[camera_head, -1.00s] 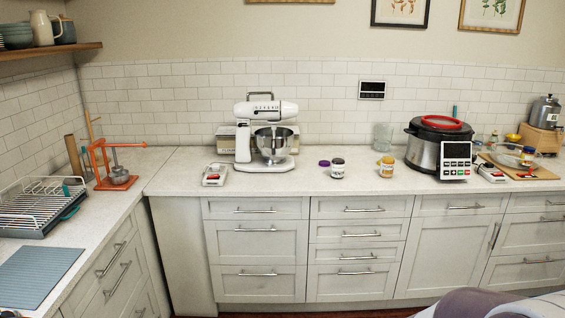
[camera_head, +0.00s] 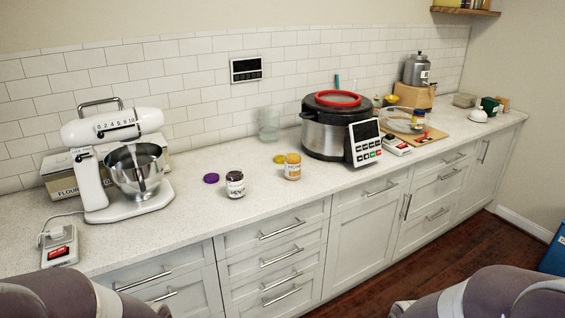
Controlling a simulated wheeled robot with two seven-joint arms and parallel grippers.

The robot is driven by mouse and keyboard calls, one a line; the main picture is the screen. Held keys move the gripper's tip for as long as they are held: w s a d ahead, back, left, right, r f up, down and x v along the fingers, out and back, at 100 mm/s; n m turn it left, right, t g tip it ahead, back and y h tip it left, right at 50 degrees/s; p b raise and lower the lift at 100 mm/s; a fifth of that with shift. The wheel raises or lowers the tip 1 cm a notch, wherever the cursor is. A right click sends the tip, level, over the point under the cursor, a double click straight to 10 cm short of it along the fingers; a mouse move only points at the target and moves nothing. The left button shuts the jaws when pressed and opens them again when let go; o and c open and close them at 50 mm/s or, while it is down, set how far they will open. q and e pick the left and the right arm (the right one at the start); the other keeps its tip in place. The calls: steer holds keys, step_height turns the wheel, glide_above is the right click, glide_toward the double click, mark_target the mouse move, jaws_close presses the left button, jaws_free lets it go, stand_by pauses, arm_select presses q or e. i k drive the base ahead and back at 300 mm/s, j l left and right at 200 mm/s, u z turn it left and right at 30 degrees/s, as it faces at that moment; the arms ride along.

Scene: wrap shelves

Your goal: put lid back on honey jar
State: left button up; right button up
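The honey jar (camera_head: 292,170) stands upright on the counter, a small amber jar with a pale label. A yellow lid (camera_head: 280,159) lies flat on the counter just behind and to the left of it, apart from its mouth. Parts of my arms show at the bottom left and bottom right edges, well short of the jar. Neither of my grippers is in view.
A dark jar (camera_head: 235,185) and a purple lid (camera_head: 211,178) stand left of the honey jar. A stand mixer (camera_head: 120,160) is farther left. A cooker (camera_head: 330,130) stands to the right, a clear glass (camera_head: 269,124) behind. The counter's front strip (camera_head: 270,203) is clear.

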mark_target(292, 170)
steer(key=i+l, duration=0.4)
steer(key=i+l+u, duration=0.15)
steer(key=i+l, duration=0.6)
steer(key=l, duration=0.15)
steer(key=i+l+u, duration=0.1)
steer(key=i+l, duration=0.25)
steer(key=l, duration=0.15)
steer(key=i+l, duration=0.35)
steer(key=i+l+u, duration=0.15)
steer(key=i+l, duration=0.2)
steer(key=l, duration=0.25)
steer(key=i+l, duration=0.15)
steer(key=i, duration=0.15)
steer(key=i+l, duration=0.15)
steer(key=i, duration=0.2)
